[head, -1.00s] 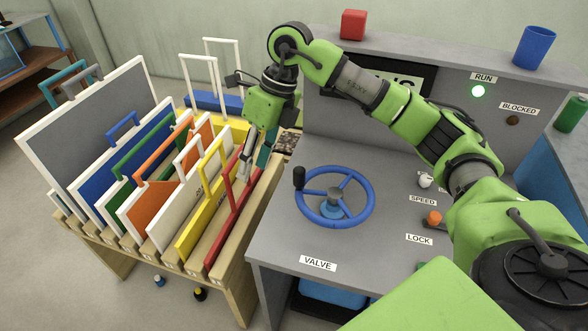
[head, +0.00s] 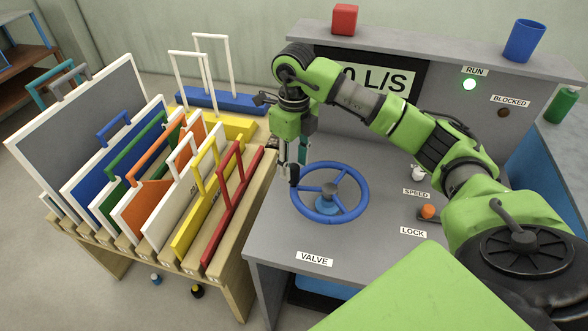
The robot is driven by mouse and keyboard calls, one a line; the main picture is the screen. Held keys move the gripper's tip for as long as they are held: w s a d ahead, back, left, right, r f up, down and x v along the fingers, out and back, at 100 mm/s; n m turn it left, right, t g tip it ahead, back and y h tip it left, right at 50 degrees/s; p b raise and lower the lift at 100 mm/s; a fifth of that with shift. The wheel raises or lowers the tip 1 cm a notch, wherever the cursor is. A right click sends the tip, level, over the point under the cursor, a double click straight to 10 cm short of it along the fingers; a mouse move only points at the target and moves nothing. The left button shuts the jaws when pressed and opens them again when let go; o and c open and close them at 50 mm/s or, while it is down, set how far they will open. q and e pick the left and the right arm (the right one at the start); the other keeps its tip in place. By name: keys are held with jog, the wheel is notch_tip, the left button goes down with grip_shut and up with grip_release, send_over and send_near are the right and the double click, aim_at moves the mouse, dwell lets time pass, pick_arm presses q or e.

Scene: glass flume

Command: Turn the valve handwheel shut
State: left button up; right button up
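The blue valve handwheel (head: 362,203) lies flat on the grey console top, on a hub behind the VALVE label (head: 314,258). Its black upright knob (head: 294,176) is on the rim's left side. My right gripper (head: 292,164) points down right at the knob, its fingers apart on either side of the knob's upper part as seen from here. I cannot tell whether a finger touches it. My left gripper is out of view.
A rack of coloured framed panels (head: 225,215) stands close left of the console. The display (head: 377,80) shows "0 L/S", its left part hidden by my arm. An orange knob (head: 428,211) sits near LOCK.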

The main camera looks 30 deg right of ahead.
jog(key=shift+f+p, duration=0.3)
jog(key=shift+f, duration=1.55)
grip_shut()
